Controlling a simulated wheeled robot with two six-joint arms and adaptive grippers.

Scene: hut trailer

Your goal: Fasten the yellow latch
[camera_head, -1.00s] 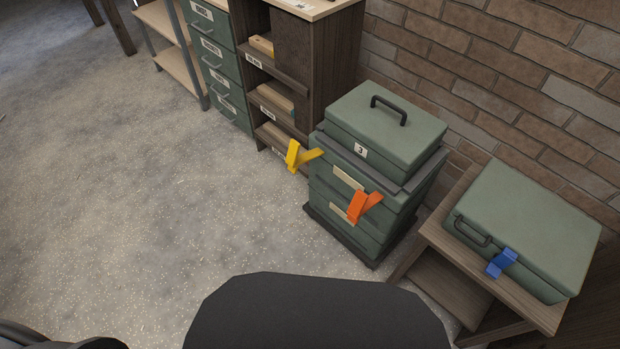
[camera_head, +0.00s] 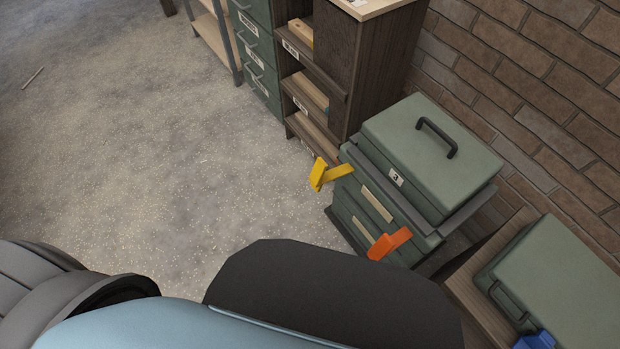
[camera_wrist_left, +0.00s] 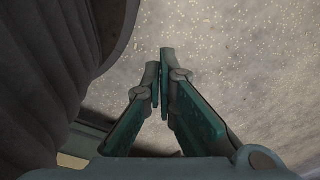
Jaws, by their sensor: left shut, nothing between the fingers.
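The yellow latch (camera_head: 325,174) sticks out at an angle from the upper left side of a green stacked case (camera_head: 380,200) with a lid marked 3. An orange latch (camera_head: 390,243) sticks out from the lower front of the same case. My left gripper (camera_wrist_left: 162,78) shows in the left wrist view, shut and empty above bare floor; the latch is not in that view. My right gripper is in neither current view.
Another green case (camera_head: 560,275) with a blue latch (camera_head: 537,341) lies on a wooden stand at the right, by a brick wall (camera_head: 530,80). A wooden shelf unit (camera_head: 350,60) and green drawers (camera_head: 257,60) stand behind.

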